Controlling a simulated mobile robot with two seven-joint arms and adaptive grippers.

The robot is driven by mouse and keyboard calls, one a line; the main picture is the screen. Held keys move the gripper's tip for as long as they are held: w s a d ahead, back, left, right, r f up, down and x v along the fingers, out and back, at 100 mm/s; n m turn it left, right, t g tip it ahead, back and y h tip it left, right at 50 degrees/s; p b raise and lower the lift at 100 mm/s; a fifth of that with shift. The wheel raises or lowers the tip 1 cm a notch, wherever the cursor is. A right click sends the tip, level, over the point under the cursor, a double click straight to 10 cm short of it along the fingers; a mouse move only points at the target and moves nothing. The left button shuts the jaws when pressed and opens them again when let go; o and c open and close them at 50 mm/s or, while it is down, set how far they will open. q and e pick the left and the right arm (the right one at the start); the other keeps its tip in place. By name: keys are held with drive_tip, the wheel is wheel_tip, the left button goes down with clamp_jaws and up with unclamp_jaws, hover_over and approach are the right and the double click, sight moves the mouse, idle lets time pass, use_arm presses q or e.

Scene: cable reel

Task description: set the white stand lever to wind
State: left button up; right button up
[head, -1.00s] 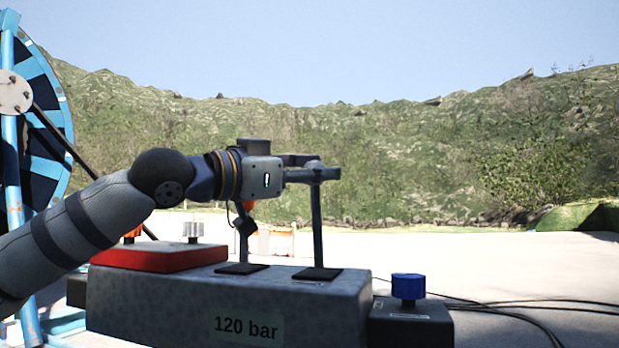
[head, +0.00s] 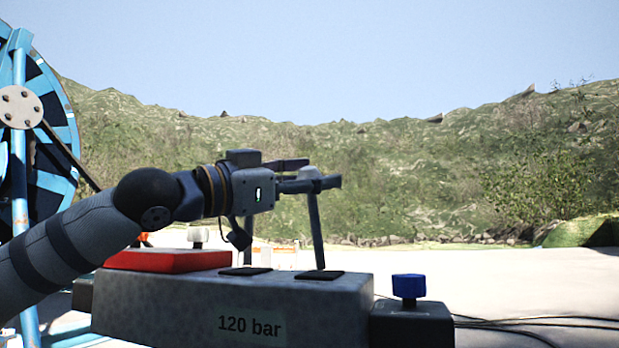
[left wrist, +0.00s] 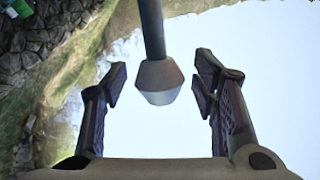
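A lever (head: 315,230) with a pale grey-white knob (head: 308,172) rises from a black slot plate on the grey control box (head: 160,305). It leans slightly left at the top. My left gripper (head: 318,178) is at the lever's top, its fingers around the knob. In the left wrist view the pale knob (left wrist: 160,82) and its shaft (left wrist: 152,30) show between the two open fingers, with a gap on both sides. A second lever (head: 247,228) stands to the left, its top hidden behind my gripper. My right gripper is not in view. No wind marking is readable.
A red panel (head: 165,261) with a white knob (head: 198,236) sits at the box's left. A smaller dark box with a blue knob (head: 408,288) stands at its right, with cables (head: 530,321) beyond. A blue reel (head: 62,125) stands far left.

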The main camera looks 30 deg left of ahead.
use_arm(q)
drive_tip(key=v, duration=1.2)
